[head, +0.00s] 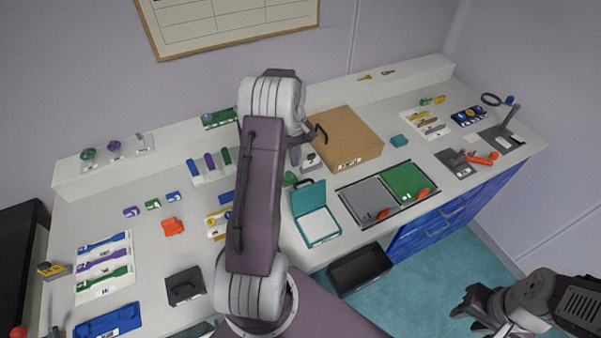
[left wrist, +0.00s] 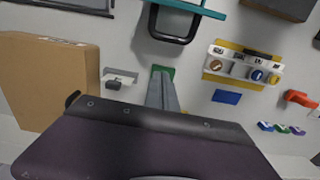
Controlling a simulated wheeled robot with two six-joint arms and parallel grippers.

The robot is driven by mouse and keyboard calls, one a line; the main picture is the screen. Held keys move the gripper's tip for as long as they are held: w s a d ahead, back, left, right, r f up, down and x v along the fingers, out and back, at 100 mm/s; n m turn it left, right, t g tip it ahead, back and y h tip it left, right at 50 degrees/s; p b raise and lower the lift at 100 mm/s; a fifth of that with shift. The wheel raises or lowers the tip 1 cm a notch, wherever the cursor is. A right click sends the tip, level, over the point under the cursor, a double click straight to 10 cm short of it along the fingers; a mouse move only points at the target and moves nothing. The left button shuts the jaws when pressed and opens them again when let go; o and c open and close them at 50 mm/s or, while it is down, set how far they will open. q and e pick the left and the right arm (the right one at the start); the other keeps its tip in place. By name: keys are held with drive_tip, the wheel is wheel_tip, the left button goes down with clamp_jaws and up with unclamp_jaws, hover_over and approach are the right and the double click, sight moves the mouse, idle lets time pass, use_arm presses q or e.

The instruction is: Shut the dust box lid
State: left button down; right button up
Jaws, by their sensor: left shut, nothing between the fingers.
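A teal box (head: 320,228) with a pale inside stands open on the bench, right of my left arm. Its teal lid (head: 309,198) is raised at the back, with a black handle at its top. In the left wrist view a teal edge (left wrist: 185,5) and a black handle (left wrist: 173,24) show at the top. My left gripper (left wrist: 162,76) is shut and empty, apart from the handle; a small green item shows behind its tips. In the head view my arm hides most of it. My right gripper (head: 462,302) is open and empty, low at the right.
A brown box (head: 345,135) stands behind the teal box. A grey and green tray pair (head: 385,195) lies to its right, and a black bin (head: 359,269) is below the bench edge. Small parts and racks fill the bench's left. My left arm crosses the middle.

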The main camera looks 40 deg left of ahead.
sight(305, 193)
use_arm(q)
drive_tip(key=s+d+f+p, duration=0.2)
drive_tip(key=d+f, duration=0.1)
drive_tip(key=shift+s+d+f, duration=0.1)
drive_tip(key=shift+s, duration=0.1)
idle(0.4)
